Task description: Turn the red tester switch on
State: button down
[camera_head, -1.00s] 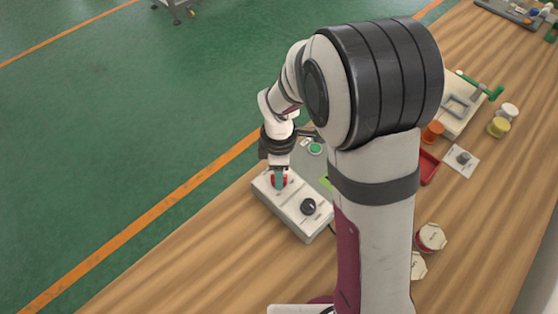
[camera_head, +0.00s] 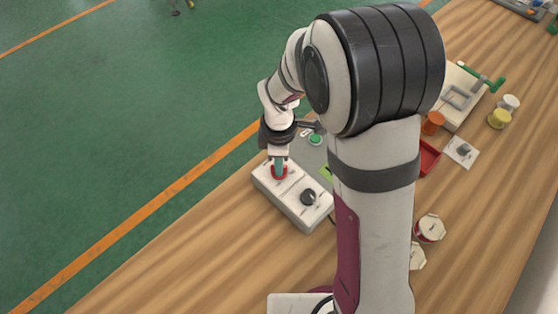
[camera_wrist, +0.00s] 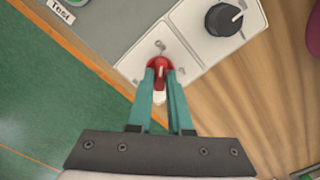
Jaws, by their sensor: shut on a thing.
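The red tester switch (camera_head: 280,171) is a round red knob on a white box (camera_head: 298,211) at the table's left edge. In the wrist view the red switch (camera_wrist: 158,63) has a white pointer line. My gripper (camera_head: 279,165) is above the box with its teal fingers down on the switch. In the wrist view my gripper (camera_wrist: 160,76) has a fingertip on each side of the knob and is shut on it. The fingers hide parts of the knob's sides.
A black knob (camera_head: 308,197) sits on the same box, right of the switch. A grey panel with a green button (camera_head: 316,139) stands just behind. A red tray (camera_head: 427,158), spools and a small switch plate (camera_head: 461,151) lie to the right.

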jog(key=m, duration=0.4)
jog(key=shift+m, duration=0.4)
jog(key=m, duration=0.8)
jog(key=shift+m, duration=2.3)
jog(key=shift+w, duration=0.1)
jog(key=c, duration=0.8)
grip_release()
jog(key=shift+c, duration=0.2)
